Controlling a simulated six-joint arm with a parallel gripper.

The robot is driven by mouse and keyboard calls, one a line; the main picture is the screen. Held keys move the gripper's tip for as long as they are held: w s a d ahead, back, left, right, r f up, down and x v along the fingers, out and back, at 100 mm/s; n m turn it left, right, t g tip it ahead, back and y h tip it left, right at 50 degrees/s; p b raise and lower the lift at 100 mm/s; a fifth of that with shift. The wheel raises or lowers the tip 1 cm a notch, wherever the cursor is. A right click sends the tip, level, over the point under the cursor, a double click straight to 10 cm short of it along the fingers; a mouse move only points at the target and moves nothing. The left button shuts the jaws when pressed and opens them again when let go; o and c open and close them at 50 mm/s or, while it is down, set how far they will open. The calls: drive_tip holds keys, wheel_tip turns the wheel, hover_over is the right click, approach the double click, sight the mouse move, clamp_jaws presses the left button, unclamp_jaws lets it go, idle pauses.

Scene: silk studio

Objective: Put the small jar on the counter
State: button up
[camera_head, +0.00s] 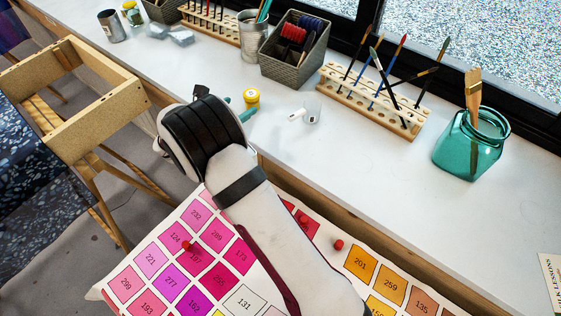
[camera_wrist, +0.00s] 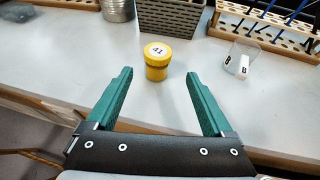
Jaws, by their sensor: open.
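The small jar (camera_wrist: 157,62) is yellow with a white round label reading 41 on its lid. It stands upright on the white counter (camera_wrist: 105,83), beyond and between my fingertips in the wrist view. In the head view the jar (camera_head: 251,98) stands on the counter (camera_head: 340,170) just right of my gripper (camera_head: 243,107), which is mostly hidden behind my arm. In the wrist view my gripper (camera_wrist: 159,72) has its two green fingers wide apart, with nothing between them. I cannot tell the exact gap between fingertips and jar.
Behind are a grey basket (camera_head: 283,68), a metal can (camera_head: 252,45) and a wooden brush rack (camera_head: 350,88). A teal glass jar (camera_head: 465,150) stands far right. A colour chart (camera_head: 150,262) lies below the counter's front edge.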

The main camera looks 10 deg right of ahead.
drive_tip(key=s+d+r+m+g+h, duration=0.2)
drive_tip(key=s+d+r+m+g, duration=0.25)
drive_tip(key=d+m, duration=0.35)
drive_tip(key=s+d+r+m+g+y, duration=0.1)
drive_tip(key=s+d+r+m+g, duration=0.1)
drive_tip(key=s+d+m, duration=0.3)
drive_tip(key=s+d+r+m+g+y, duration=0.1)
drive_tip(key=s+d+m+g, duration=0.15)
drive_tip(key=s, duration=0.45)
drive_tip(key=s+d+r+m+g+y, duration=0.1)
drive_tip(key=s+d+r+m, duration=0.15)
drive_tip(key=s+m, duration=0.35)
drive_tip(key=s+a+m+y, duration=0.4)
drive_tip(key=s+m, duration=0.2)
drive_tip(key=s, duration=0.3)
drive_tip(key=s+a+f+m+g+y, duration=0.1)
drive_tip(key=s+a+m+y, duration=0.2)
drive_tip(key=s+m, duration=0.4)
drive_tip(key=s+y, duration=0.1)
drive_tip(key=s, duration=0.2)
drive_tip(key=shift+s+a+f, duration=0.2)
drive_tip(key=shift+a+f, duration=0.05)
drive_tip(key=shift+a, duration=0.15)
